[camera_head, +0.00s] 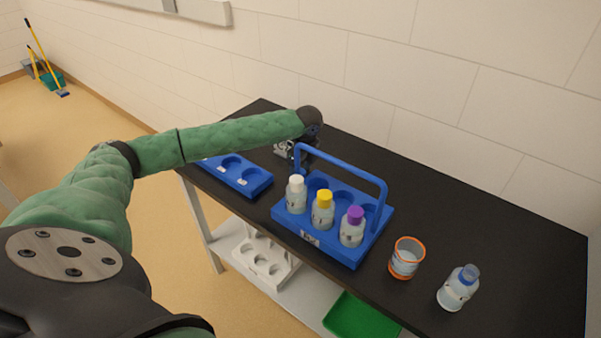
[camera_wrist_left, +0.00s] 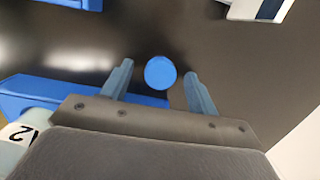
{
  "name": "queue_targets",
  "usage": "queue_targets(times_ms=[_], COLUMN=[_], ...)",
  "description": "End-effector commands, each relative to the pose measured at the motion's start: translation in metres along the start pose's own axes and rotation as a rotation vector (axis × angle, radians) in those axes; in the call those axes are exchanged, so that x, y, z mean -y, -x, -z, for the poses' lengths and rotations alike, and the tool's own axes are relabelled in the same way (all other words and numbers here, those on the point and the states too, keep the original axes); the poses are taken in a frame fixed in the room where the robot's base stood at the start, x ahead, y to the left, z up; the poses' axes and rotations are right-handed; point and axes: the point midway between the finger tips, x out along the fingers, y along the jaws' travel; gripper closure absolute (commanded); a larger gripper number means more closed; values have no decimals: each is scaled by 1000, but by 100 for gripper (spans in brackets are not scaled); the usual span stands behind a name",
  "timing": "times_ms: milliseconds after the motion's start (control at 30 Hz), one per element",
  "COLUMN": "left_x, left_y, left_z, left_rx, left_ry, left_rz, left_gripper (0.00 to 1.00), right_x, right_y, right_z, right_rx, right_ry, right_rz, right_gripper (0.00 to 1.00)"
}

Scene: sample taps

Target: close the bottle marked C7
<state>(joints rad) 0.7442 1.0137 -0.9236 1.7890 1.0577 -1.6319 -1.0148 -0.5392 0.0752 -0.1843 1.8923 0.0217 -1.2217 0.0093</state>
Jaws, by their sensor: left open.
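My left gripper (camera_head: 300,151) is at the far side of the blue carrier, partly hidden by my wrist. In the left wrist view its two fingers (camera_wrist_left: 159,70) are open, with a round blue cap (camera_wrist_left: 160,73) between their tips, touching neither. I cannot tell how far below the tips the cap lies. A clear bottle (camera_head: 455,293) with a blue top stands alone at the right of the table. Bottles with a white cap (camera_head: 296,181), a yellow cap (camera_head: 323,198) and a purple cap (camera_head: 355,214) stand in the carrier. I cannot read C7 on any label.
The blue carrier (camera_head: 310,239) has a tall arched handle (camera_head: 343,166) close to my left gripper. A glass with an orange rim (camera_head: 406,258) stands right of it. A blue rack (camera_head: 236,177) lies at the left. The black table (camera_head: 520,250) is clear at the back right.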

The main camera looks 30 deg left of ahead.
Motion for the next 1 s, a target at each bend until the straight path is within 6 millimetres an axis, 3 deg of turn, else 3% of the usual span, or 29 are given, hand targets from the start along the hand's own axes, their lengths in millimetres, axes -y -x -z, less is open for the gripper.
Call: queue_targets(times_ms=[200, 467, 933, 1000], left_x=[0, 0, 1, 2], left_y=[0, 0, 8, 16], left_z=[0, 0, -1, -2], left_rx=[0, 0, 0, 0], left_ry=[0, 0, 1, 1], left_rz=[0, 1, 3, 5], left_gripper=[40, 88, 91, 91], right_x=[0, 1, 1, 1], right_y=[0, 0, 0, 15], right_z=[0, 0, -1, 5], right_rx=[0, 1, 8, -3], right_ry=[0, -1, 0, 1], right_rz=[0, 1, 1, 1], right_gripper=[25, 25, 25, 25])
